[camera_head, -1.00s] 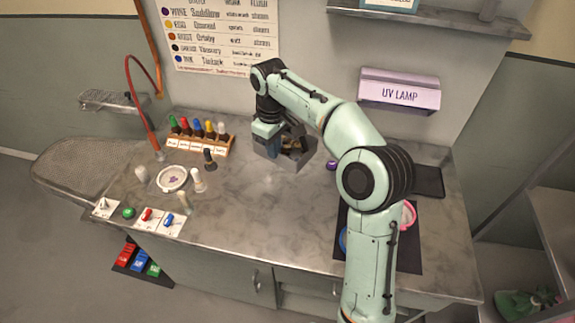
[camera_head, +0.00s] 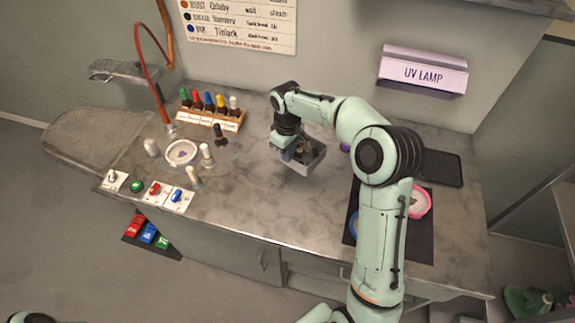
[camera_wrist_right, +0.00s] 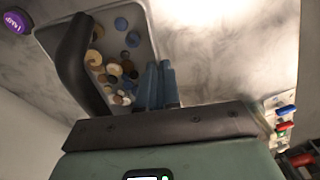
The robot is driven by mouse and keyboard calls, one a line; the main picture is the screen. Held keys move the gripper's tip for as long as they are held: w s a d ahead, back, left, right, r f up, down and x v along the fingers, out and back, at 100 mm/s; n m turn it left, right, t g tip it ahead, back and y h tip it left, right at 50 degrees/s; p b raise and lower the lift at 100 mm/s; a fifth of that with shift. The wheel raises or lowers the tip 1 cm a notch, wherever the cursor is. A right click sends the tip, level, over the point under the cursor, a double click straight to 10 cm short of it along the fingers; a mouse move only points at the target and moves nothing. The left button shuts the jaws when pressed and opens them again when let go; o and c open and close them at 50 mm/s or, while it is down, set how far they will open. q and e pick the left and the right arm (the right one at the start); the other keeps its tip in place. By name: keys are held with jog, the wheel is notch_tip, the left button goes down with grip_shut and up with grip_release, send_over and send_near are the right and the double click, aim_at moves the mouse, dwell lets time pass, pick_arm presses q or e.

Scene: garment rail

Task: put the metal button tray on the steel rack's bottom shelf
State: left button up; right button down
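The metal button tray (camera_head: 310,163) is a small grey open box, tilted, above the middle of the counter. Tan and blue buttons lie in the tray (camera_wrist_right: 122,22) in the right wrist view. My right gripper (camera_head: 291,155) is at its left side. In the wrist view its two blue fingers (camera_wrist_right: 159,82) are close together on the tray's wall. The arm and gripper hide part of the tray. A grey steel shelf structure (camera_head: 563,190), seemingly the rack, is cut off at the right edge. Its bottom shelf is not clearly visible. My left gripper is out of view.
A rack of coloured bottles (camera_head: 212,118), a white dish (camera_head: 181,152) and small switches (camera_head: 156,190) stand on the left of the counter. A dark mat (camera_head: 420,240) lies right. The UV lamp (camera_head: 423,72) is on the wall. Green cloth (camera_head: 530,300) lies low at right.

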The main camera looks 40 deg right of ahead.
aim_at(287, 165)
notch_tip(287, 165, down, 6)
jog(key=shift+r, duration=0.15)
dwell(0.3)
jog(key=shift+f, duration=0.2)
jog(key=c, duration=1.4)
grip_release()
jog(key=shift+o, duration=0.2)
jog(key=shift+r, duration=0.15)
